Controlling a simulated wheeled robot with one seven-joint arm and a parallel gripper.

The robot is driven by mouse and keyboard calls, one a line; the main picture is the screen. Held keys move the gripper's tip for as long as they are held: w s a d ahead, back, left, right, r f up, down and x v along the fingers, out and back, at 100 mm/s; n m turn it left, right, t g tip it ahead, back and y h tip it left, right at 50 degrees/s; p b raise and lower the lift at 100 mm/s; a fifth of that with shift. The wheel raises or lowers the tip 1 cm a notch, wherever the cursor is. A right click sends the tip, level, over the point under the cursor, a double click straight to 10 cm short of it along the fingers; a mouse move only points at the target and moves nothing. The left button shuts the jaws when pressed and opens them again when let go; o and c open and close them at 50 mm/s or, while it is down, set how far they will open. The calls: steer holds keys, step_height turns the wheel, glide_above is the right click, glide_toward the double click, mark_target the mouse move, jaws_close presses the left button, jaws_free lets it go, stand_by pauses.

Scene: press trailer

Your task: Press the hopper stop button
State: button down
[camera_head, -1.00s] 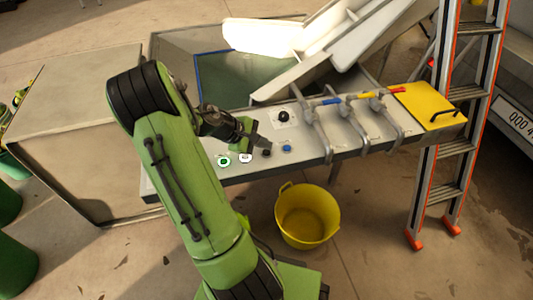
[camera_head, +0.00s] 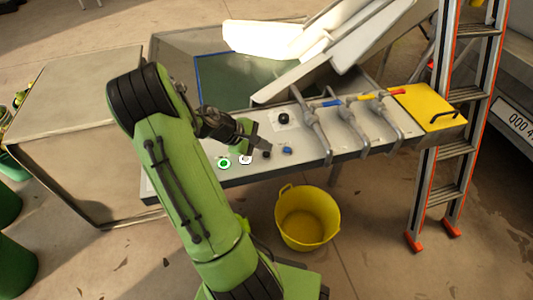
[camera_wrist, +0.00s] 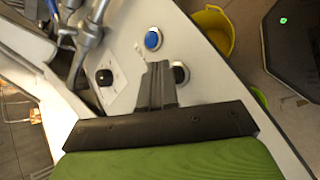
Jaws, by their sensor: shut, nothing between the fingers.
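The control panel (camera_head: 200,180) carries a row of round buttons: green (camera_head: 224,163), white (camera_head: 246,160), black (camera_head: 266,154) and blue (camera_head: 287,150). No label naming the hopper stop button is readable. My gripper (camera_head: 265,146) is shut and empty, with its tip close to the black button. In the wrist view, the shut fingers (camera_wrist: 158,78) partly cover the black button (camera_wrist: 181,73) with its pale ring. The blue button (camera_wrist: 153,40) is clear of them there. I cannot tell whether the tip touches the black button. The green and white buttons are not seen in the wrist view.
A black knob on a white plate (camera_head: 283,118) sits behind the buttons. Grey levers with blue, yellow and red handles (camera_head: 350,118) stand to the right. A yellow bucket (camera_head: 307,217) is on the floor below, and a ladder (camera_head: 455,120) stands at right.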

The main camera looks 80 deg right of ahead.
mark_target(264, 155)
steer(key=shift+f, duration=0.15)
stand_by(0.6)
steer(key=shift+f, duration=0.3)
steer(key=shift+f+b, duration=0.3)
steer(key=shift+f, duration=0.1)
stand_by(0.5)
steer(key=shift+r+p, duration=0.85)
step_height(264, 155, up, 5)
steer(key=p, duration=0.5)
steer(key=shift+r, duration=0.1)
stand_by(0.7)
